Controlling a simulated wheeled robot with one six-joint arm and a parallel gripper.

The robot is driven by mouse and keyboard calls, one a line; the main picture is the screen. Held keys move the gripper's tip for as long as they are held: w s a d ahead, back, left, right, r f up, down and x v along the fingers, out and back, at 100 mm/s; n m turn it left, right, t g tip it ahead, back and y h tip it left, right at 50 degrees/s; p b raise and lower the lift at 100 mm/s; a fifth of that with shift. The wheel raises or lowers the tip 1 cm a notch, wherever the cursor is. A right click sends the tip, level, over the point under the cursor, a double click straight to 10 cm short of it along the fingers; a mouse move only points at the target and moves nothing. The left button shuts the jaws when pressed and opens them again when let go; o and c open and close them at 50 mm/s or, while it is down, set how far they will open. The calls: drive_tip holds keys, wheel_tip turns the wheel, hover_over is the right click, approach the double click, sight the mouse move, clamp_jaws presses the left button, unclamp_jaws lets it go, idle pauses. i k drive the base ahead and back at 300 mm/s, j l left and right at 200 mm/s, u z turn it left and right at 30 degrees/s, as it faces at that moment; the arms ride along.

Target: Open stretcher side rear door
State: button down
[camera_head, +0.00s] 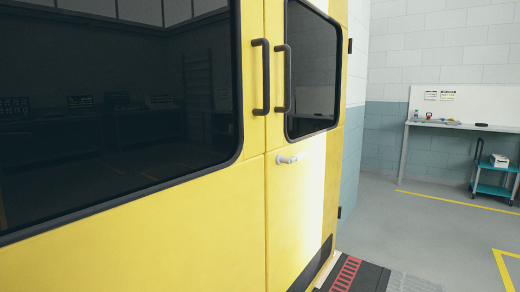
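A yellow vehicle rear fills the left and middle of the view, with two door leaves meeting at a vertical seam. The left door leaf (190,230) has a large dark window (120,100) and a dark vertical grab bar (261,77). The right door leaf (290,215) has a smaller dark window (312,72), its own dark grab bar (283,78) and a light-coloured handle (289,159) below that bar. Both leaves look shut. I cannot tell which leaf is the stretcher side. My gripper is not in view.
A dark ramp or step with a red grid (346,273) lies at the foot of the right leaf. A workbench (462,125) and a teal cart (493,178) stand by the back wall. Grey floor (420,230) with yellow lines is open at the right.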

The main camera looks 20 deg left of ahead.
sight(308, 40)
drive_tip(key=i+l+u, duration=0.5)
drive_tip(key=i+l, duration=0.4)
drive_tip(key=i+j, duration=0.05)
drive_tip(key=i, duration=0.05)
